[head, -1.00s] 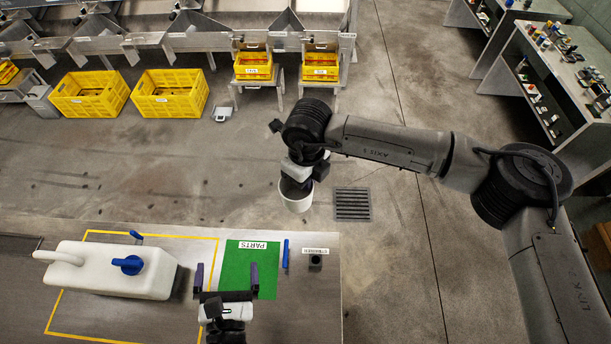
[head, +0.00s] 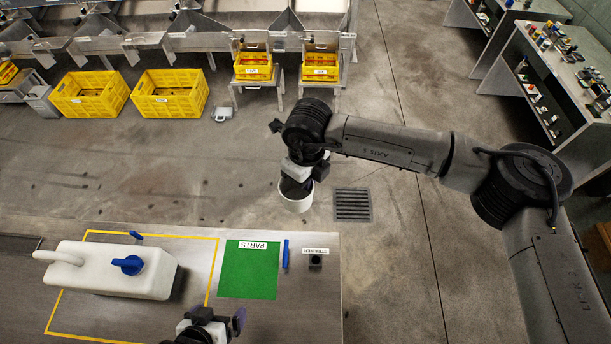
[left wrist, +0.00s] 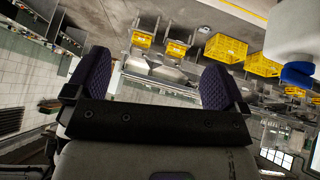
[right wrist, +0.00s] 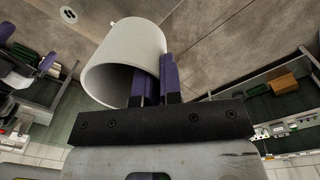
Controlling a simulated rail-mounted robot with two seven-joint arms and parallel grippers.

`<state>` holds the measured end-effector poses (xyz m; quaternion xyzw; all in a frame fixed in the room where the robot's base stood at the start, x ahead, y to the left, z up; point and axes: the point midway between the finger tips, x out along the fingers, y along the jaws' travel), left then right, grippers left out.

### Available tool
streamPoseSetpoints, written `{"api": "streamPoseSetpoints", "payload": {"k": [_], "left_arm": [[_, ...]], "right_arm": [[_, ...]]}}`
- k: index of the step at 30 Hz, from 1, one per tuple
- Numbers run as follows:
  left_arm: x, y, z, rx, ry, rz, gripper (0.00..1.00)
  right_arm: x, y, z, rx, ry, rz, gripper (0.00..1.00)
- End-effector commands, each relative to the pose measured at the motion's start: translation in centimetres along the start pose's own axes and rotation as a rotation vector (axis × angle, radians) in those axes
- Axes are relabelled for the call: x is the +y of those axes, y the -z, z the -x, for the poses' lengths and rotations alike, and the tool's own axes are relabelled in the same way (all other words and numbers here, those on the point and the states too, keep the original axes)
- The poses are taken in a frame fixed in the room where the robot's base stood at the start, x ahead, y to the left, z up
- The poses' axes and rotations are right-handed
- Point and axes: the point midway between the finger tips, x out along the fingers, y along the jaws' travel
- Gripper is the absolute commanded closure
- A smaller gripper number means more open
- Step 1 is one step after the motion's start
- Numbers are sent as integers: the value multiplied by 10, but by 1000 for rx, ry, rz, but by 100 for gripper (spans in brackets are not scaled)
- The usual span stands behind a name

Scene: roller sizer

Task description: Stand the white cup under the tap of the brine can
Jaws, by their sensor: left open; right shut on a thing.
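The white cup (head: 295,204) hangs from my right gripper, beyond the bench's far edge and over the floor. In the right wrist view my right gripper (right wrist: 153,68) is shut on the wall of the cup (right wrist: 105,62), whose open mouth shows. The brine can (head: 100,272) is a white jug on the bench at left with a blue cap (head: 128,265); a small blue part (head: 136,236) shows at its far side, and I cannot tell whether it is the tap. My left gripper (left wrist: 153,82) is open and empty, near the bench's front, right of the can.
A yellow outline (head: 210,265) surrounds the can on the bench. A green parts mat (head: 249,270), a blue stick-like piece (head: 285,254) and a dark strainer block (head: 315,261) lie to the right. Yellow crates (head: 170,93) stand farther back; open floor lies between.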

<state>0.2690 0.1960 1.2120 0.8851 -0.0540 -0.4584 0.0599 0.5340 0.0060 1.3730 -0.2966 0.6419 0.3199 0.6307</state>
Motion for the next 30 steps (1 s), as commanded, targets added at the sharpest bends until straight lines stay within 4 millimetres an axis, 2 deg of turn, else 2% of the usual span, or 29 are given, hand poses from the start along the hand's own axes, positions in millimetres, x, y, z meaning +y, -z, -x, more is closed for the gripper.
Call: {"api": "streamPoseSetpoints", "payload": {"k": [3,9,15,19,23,30], "left_arm": [[-16,-22,2,-142,95,-76,1],[-23,-45,8,-296,123,-150,1],[-23,-48,9,-317,116,-198,1],[-23,-48,9,-316,115,-200,1],[-23,-48,9,-316,115,-199,1],[-23,-48,9,-315,115,-198,1]], "right_arm": [[0,0,0,0,0,0,100],[0,0,0,0,0,0,100],[0,0,0,0,0,5,100],[0,0,0,2,0,67,100],[0,0,0,8,0,227,100],[1,0,0,26,0,693,100]]}}
